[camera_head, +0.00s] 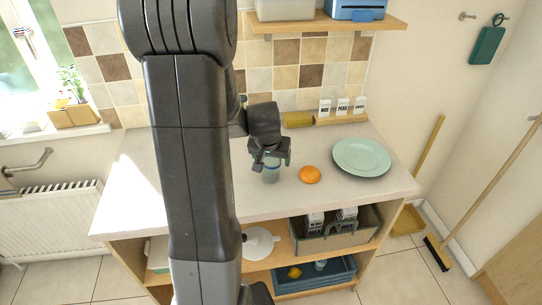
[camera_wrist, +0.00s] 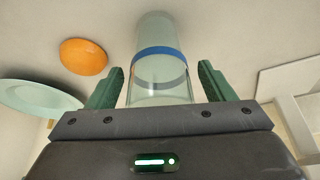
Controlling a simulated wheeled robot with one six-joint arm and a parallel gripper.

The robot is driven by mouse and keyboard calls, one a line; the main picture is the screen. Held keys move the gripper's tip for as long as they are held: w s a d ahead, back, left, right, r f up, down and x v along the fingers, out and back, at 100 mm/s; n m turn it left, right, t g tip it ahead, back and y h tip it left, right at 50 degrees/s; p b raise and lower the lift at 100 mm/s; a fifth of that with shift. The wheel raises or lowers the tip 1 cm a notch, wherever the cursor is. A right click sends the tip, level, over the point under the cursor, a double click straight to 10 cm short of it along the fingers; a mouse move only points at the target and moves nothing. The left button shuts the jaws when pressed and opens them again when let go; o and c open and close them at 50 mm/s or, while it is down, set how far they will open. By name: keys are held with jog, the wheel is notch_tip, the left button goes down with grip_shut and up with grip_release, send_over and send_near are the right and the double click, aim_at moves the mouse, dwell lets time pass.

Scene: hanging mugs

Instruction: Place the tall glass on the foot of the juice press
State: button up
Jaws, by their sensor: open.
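The tall glass (camera_wrist: 162,75) is clear with a blue band, and stands between the two green fingers of my gripper (camera_wrist: 162,68) in the wrist view. The fingers are open, with a gap visible on each side of the glass. In the head view my gripper (camera_head: 270,160) is low over the worktop, and the lower part of the glass (camera_head: 271,174) shows beneath it. I cannot make out the juice press or its foot in either view; my arm hides a wide strip of the worktop.
An orange (camera_head: 309,174) lies just right of the glass on the worktop (camera_head: 330,198). A pale green plate (camera_head: 361,157) is further right. Several small white containers (camera_head: 342,106) stand at the back. A wall shelf (camera_head: 325,24) hangs above. The worktop's front stretch is clear.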

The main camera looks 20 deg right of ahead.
jog(key=shift+r+p, duration=0.15)
jog(key=shift+p, duration=0.2)
jog(key=b+v, duration=0.2)
jog(key=v, duration=1.1)
jog(key=shift+w+a+r, duration=0.25)
jog(key=shift+w+r, duration=0.05)
jog(key=shift+r, duration=0.05)
jog(key=x, duration=0.4)
jog(key=p+x, duration=0.1)
jog(key=x, duration=0.3)
jog(key=s+x, duration=0.1)
jog(key=x, duration=0.3)
jog(key=shift+w+d+f+p, duration=0.15)
jog(key=shift+d+f+p, duration=0.1)
jog(key=shift+f+p, duration=0.1)
jog(key=shift+x, duration=0.75)
jog(key=shift+r, duration=0.2)
